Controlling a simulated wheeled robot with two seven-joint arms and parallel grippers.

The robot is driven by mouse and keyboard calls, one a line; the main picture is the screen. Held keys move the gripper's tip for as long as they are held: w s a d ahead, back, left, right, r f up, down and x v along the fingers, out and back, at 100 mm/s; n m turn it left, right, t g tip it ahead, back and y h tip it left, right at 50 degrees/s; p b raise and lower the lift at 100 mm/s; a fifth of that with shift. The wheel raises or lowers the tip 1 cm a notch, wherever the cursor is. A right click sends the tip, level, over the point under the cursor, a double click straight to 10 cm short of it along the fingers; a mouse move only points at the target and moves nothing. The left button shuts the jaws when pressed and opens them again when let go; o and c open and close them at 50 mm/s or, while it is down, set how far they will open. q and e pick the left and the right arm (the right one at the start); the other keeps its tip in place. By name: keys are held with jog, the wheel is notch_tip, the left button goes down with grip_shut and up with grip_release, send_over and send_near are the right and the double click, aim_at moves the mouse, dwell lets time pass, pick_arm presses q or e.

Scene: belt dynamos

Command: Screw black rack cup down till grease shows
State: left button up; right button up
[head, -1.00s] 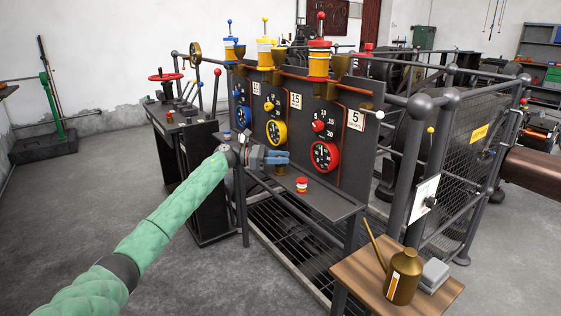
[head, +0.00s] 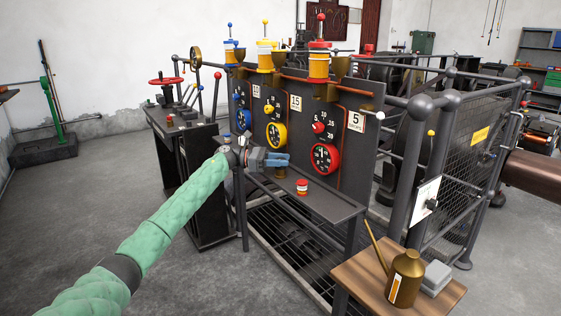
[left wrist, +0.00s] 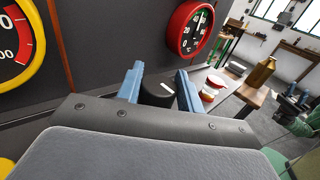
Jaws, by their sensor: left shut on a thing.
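My left gripper (head: 278,163) is over the shelf in front of the dial panel. Its two blue fingers (left wrist: 159,86) are shut on the black cup (left wrist: 158,99), one on each side. The cup has a round dark top with a white mark. In the head view the fingers mostly hide the cup, and a small brass-coloured part (head: 281,172) shows just below them. I see no grease; the cup's lower part is hidden in the wrist view. My right gripper is in neither current view.
A small red-and-white pot (head: 302,187) stands on the shelf (head: 325,205) right of the gripper. The panel (head: 350,150) with yellow and red dials rises close behind. A brass oil can (head: 405,278) stands on a wooden table (head: 350,275) at front right. A wire-mesh guard (head: 465,160) is at right.

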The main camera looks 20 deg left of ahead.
pick_arm(q)
jog(key=o, duration=1)
jog(key=shift+a, duration=0.1)
jog(key=shift+v, duration=3.8)
